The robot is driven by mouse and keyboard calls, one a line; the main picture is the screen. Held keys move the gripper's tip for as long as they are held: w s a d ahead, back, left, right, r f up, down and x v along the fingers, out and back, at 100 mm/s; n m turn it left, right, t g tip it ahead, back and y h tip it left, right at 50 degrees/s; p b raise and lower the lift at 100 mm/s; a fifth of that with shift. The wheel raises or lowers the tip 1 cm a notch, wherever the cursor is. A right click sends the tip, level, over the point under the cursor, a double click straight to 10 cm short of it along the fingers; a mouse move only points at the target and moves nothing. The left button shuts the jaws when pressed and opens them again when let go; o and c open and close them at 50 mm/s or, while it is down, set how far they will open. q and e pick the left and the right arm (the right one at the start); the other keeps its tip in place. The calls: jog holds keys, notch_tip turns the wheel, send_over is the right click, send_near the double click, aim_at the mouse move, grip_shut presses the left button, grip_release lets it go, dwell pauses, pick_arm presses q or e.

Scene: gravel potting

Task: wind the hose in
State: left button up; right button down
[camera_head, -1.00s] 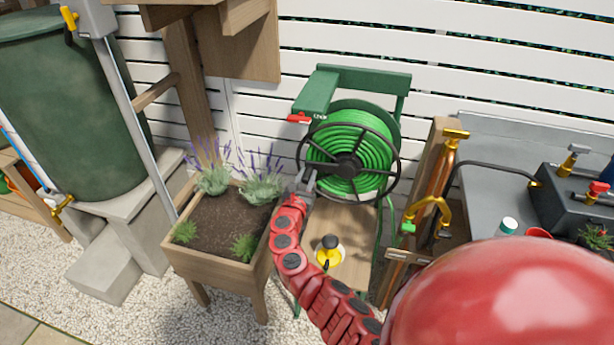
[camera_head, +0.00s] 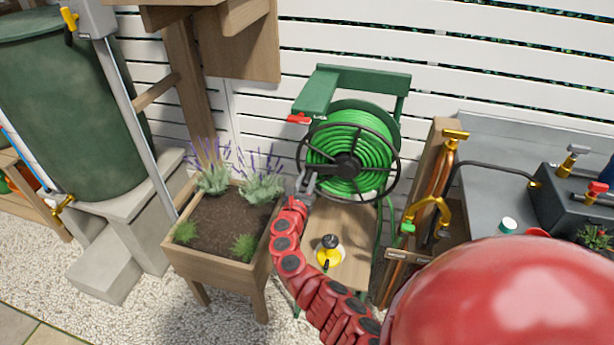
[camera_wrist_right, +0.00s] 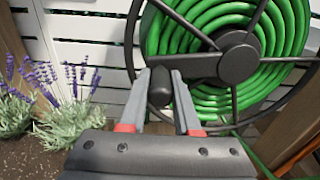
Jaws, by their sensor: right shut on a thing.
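The green hose (camera_head: 347,139) lies coiled on a reel with a black spoked wheel (camera_head: 394,175) in front, on a green stand (camera_head: 318,92). My right gripper (camera_head: 307,181) is at the lower left of the wheel. In the right wrist view the hose coils (camera_wrist_right: 210,30) fill the upper right. There my right gripper (camera_wrist_right: 162,88) is shut on the wheel's black handle knob (camera_wrist_right: 160,86), which sits between its fingers. The wheel hub (camera_wrist_right: 238,55) is right of the knob. A length of hose hangs down at the stand's right side. My left gripper does not show.
A wooden planter (camera_head: 215,262) with lavender stands left of the reel. A yellow and black bottle (camera_head: 329,252) stands on the wooden shelf (camera_head: 348,230) below it. A post with brass taps (camera_head: 430,212) and a grey bench (camera_head: 492,195) are on the right.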

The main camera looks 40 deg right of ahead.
jog(key=f+n, duration=0.1)
jog(key=n, duration=0.1)
jog(key=s+d+f+n, duration=0.1)
jog(key=f+n, duration=0.1)
jog(key=s+f+n+p, duration=0.1)
jog(key=f+n, duration=0.1)
jog(key=shift+d+f, duration=0.15)
jog(key=shift+d, duration=0.1)
jog(key=s+d+f+n, duration=0.1)
jog(key=n, duration=0.1)
jog(key=s+f+n, duration=0.1)
jog(key=shift+d+f+n, duration=0.15)
jog(key=shift+d+n, duration=0.2)
jog(key=shift+n, duration=0.05)
jog(key=n, duration=0.1)
jog(key=s+d+f+n, duration=0.1)
jog(key=shift+s+d+n+p, duration=0.25)
jog(key=shift+s+n+p, duration=0.05)
jog(key=shift+p, duration=0.1)
jog(key=shift+s+d+f+n+p, duration=0.2)
jog(key=shift+s+d+n, duration=0.45)
jog(key=shift+n, duration=0.3)
jog(key=shift+s+d+f+n+p, duration=0.2)
jog(key=shift+s+d+n, duration=0.3)
jog(key=shift+s+n, duration=0.35)
jog(key=shift+w, duration=0.1)
jog(key=c, duration=0.6)
grip_release()
jog(key=shift+r, duration=0.1)
